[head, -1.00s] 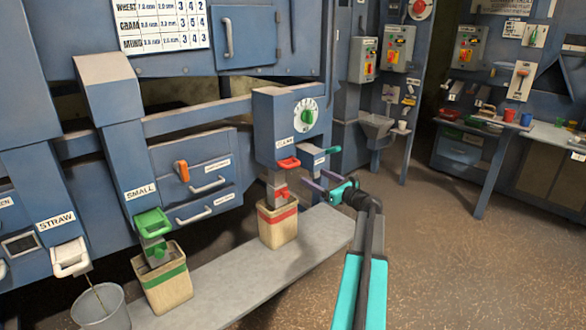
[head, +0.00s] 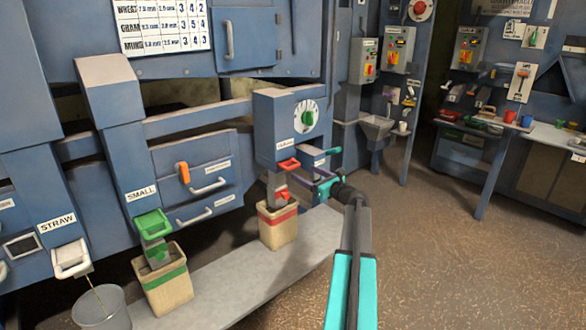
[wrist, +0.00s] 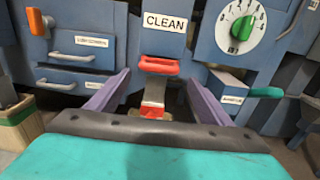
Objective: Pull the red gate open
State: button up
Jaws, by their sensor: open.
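The red gate handle (head: 288,164) sits at the bottom of the blue CLEAN outlet box, above a bag with a red band (head: 279,226). In the wrist view the red gate (wrist: 159,66) is centred just under the CLEAN label, with a metal chute below it ending in a second red piece (wrist: 152,110). My gripper (head: 304,177) is just right of the red gate in the head view. In the wrist view its two purple fingers (wrist: 160,88) are spread on either side of the chute, apart from the red handle. Nothing is held.
A green-handled lever (wrist: 266,92) juts out close to the right finger. The green dial (head: 309,118) is above. The SMALL outlet with its green gate (head: 153,224) is to the left. A grey plank (head: 215,269) carries the bags. The floor at right is clear.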

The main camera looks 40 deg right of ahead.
aim_at(294, 167)
jog(key=w, duration=0.8)
jog(key=shift+d, duration=0.3)
